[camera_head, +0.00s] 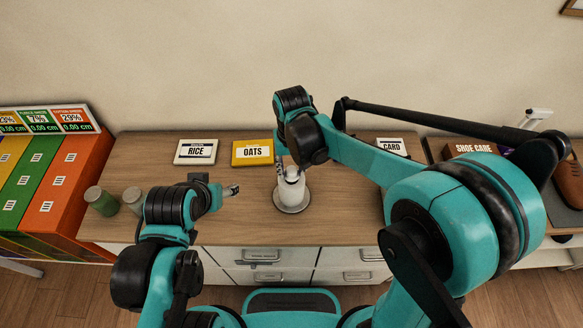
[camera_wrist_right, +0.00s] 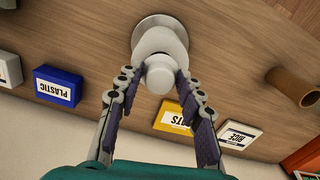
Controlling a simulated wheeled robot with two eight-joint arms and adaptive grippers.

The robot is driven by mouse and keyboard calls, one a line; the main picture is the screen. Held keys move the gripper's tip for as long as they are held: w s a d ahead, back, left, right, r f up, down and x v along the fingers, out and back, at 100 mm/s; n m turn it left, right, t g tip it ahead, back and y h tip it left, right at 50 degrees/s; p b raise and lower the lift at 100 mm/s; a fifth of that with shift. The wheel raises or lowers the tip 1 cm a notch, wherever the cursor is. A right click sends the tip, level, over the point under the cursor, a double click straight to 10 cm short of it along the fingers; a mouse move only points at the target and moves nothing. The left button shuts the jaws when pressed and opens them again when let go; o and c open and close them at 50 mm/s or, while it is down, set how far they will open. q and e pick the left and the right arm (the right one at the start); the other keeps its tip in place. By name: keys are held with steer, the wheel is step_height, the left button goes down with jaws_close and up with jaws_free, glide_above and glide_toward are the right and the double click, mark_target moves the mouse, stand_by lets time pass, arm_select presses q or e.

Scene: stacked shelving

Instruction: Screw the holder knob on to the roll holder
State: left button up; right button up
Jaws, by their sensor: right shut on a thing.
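The roll holder (camera_head: 292,198) stands upright on the wooden counter, with a round grey base and a white body. In the right wrist view its base (camera_wrist_right: 150,22) shows at the top. The white round holder knob (camera_wrist_right: 160,76) sits at the near end of the holder, in line with it. Whether its thread is engaged is hidden. My right gripper (camera_wrist_right: 157,80) is shut on the knob, one finger on each side; in the head view it is above the holder, partly hidden by my arm. My left gripper (camera_head: 232,189) is empty, left of the holder; its jaw opening is unclear.
Boxes marked RICE (camera_head: 196,152), OATS (camera_head: 253,153) and CARD (camera_head: 392,146) lie along the counter's back. Green (camera_head: 101,201) and grey (camera_head: 134,200) cylinders stand at left. A blue PLASTIC box (camera_wrist_right: 58,87) and brown tube (camera_wrist_right: 293,86) show in the wrist view. Drawers are below.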

steer(key=m, duration=0.8)
steer(key=shift+m, duration=0.3)
steer(key=shift+m, duration=0.5)
steer(key=m, duration=1)
steer(key=o, duration=0.8)
steer(key=shift+o, duration=0.2)
